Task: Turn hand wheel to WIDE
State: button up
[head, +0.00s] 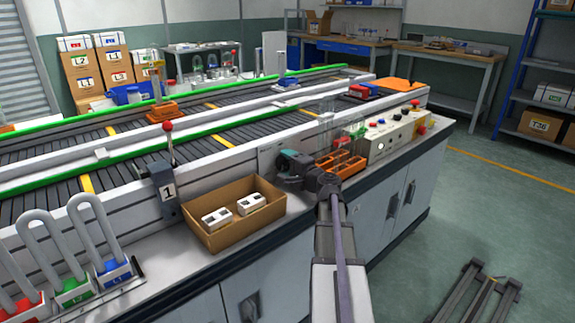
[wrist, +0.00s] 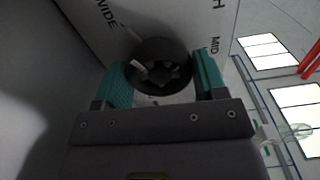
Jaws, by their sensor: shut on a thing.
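The hand wheel (wrist: 172,48) is a dark round knob on a pale panel in the wrist view, with a light mark on its left side. The panel (wrist: 120,42) carries the printed word WIDE at upper left, MID at right and a partly cut-off label at the top. My gripper (wrist: 160,72) has its two teal fingers on either side of the wheel and is shut on it. In the head view my gripper (head: 284,165) is at the front side of the conveyor; the wheel cannot be made out there.
An orange rack (head: 341,164) and a control panel with buttons (head: 390,137) are to the right. A lever marked 1 (head: 167,190) stands further left, near several padlocks (head: 75,290).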

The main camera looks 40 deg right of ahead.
jog(key=shift+n, duration=0.4)
jog(key=o, duration=0.9)
jog(key=s, duration=1.1)
jog(key=shift+d, duration=0.1)
